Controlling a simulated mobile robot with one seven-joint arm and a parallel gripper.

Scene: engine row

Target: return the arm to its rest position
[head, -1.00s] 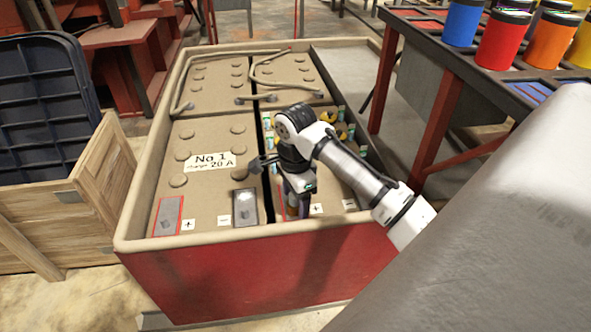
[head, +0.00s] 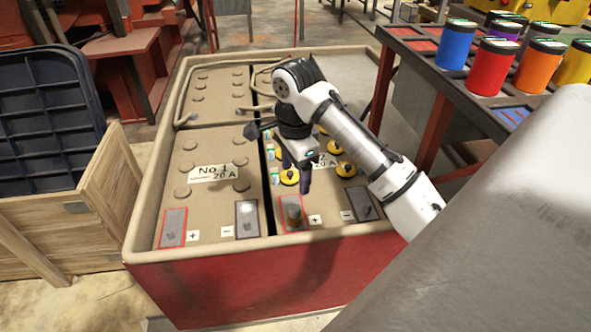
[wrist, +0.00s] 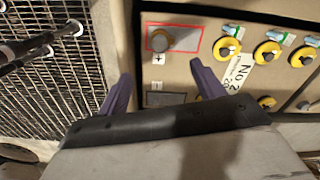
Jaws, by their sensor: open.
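My gripper (head: 298,165) hangs fingers down above the right half of the battery box (head: 150,150), near its front. Its two purple fingers show apart in the wrist view (wrist: 165,88), with nothing between them. The red-outlined plus terminal (head: 292,213) of the No 2 side lies below and in front, with a brownish cylindrical piece standing on it. That terminal also shows in the wrist view (wrist: 174,39), clear of the fingers. My arm reaches in from the right, with the elbow bent high. Part of the No 2 label is hidden behind it.
Yellow caps (head: 346,170) stand on the No 2 side. A hose (head: 187,92) runs along the box's back. A table at right holds coloured canisters (head: 491,66). A wooden crate (head: 95,195) stands at left.

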